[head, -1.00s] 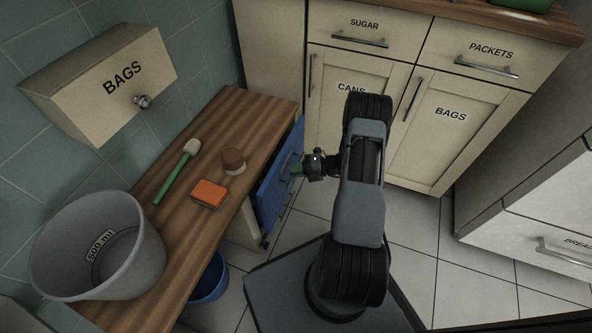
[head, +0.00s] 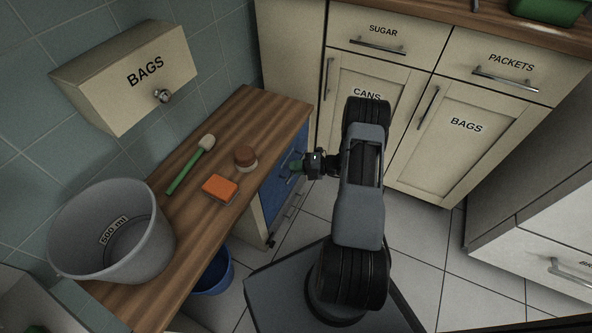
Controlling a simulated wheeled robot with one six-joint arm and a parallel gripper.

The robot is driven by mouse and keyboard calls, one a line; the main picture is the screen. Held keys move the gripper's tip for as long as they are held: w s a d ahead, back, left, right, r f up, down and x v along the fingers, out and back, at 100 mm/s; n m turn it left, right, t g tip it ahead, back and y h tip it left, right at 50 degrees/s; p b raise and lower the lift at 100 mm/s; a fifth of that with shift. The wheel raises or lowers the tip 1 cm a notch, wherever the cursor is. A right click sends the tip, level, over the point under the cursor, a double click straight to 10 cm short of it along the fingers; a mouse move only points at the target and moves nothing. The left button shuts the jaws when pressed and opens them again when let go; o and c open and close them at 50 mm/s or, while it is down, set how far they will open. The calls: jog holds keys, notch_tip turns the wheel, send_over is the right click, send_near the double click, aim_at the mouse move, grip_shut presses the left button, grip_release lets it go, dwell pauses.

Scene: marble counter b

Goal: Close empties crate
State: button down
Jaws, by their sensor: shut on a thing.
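The blue front (head: 272,193) under the wooden counter looks like the empties crate; I can read no label on it. It now sits about flush with the cabinet side, below the counter edge. My gripper (head: 297,167) reaches left to this front and is shut at its upper part, on what looks like its handle. The fingertips and the handle are small and partly hidden, so the exact hold is hard to see. The inside of the crate is hidden.
On the wooden counter (head: 245,112) are a grey bucket (head: 155,225), a green-handled brush (head: 190,165), an orange sponge (head: 220,190) and a brown-topped jar (head: 246,158). A blue bucket (head: 215,275) stands below. Cream cabinets (head: 390,120) stand behind. Tiled floor (head: 415,240) is clear at right.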

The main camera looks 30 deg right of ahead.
jog(key=shift+w, duration=0.2)
jog(key=c, duration=1.2)
grip_release()
jog(key=shift+a, duration=0.1)
jog(key=shift+o, duration=0.2)
jog(key=shift+r, duration=0.1)
jog(key=shift+s+d+r, duration=0.1)
jog(key=shift+d, duration=0.2)
jog(key=p+v, duration=0.3)
jog(key=v, duration=1)
jog(key=shift+s, duration=0.1)
